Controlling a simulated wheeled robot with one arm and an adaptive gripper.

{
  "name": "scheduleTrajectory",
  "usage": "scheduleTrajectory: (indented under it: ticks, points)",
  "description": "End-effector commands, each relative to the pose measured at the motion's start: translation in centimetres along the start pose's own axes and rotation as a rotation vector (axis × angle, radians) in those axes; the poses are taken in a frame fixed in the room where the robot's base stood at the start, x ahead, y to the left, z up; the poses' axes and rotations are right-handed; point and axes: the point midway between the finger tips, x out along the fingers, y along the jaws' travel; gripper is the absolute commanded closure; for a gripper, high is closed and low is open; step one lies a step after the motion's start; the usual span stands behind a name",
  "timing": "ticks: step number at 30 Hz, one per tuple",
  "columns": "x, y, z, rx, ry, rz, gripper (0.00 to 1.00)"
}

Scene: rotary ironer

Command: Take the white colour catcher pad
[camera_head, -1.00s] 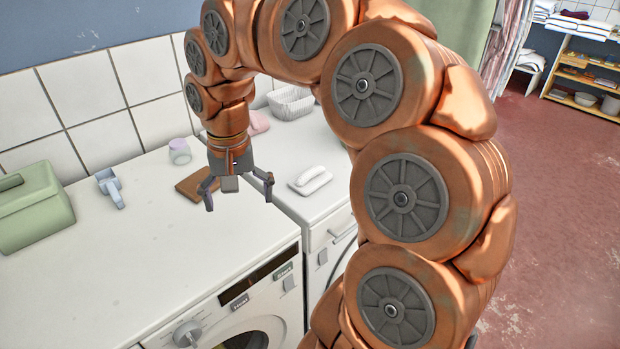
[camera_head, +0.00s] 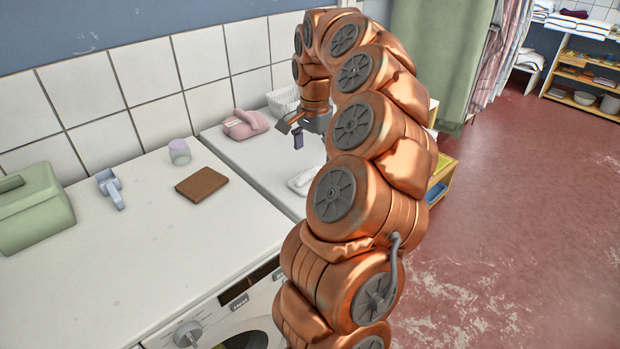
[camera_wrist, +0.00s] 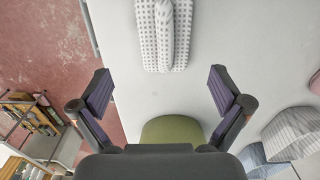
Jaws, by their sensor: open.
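A white dotted pad with a raised rounded bar along its middle (camera_wrist: 152,38) lies on the white machine top (camera_wrist: 245,60), at the top edge of the wrist view. I take it to be the colour catcher pad. In the head view it (camera_head: 302,181) lies near the front of the right machine, partly hidden by my arm. My gripper (camera_wrist: 162,90) is open and empty above the top, its fingers apart from the pad. In the head view my gripper (camera_head: 291,130) is partly hidden behind my arm, farther back than the pad.
A green rounded thing (camera_wrist: 172,130) shows partly behind my gripper's palm. A pink thing (camera_head: 245,124) and a white basket (camera_head: 284,101) stand at the back. A brown flat block (camera_head: 202,184), a small cup (camera_head: 179,152), a blue scoop (camera_head: 111,188) and a green box (camera_head: 34,208) are left.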

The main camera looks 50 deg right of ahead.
Motion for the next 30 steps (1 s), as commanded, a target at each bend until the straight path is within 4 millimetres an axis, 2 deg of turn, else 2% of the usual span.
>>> scheduleTrajectory:
  ticks: [8, 19, 28, 30]
  points:
    - [1.5, -0.2, 0.2, -0.003, -0.002, -0.001, 0.0]
    - [5.5, -0.6, 0.5, -0.003, 0.0, -0.003, 0.0]
    - [5.9, -0.6, 0.5, -0.002, 0.0, -0.004, 0.0]
    - [5.9, -0.6, 0.5, -0.002, 0.0, -0.004, 0.05]
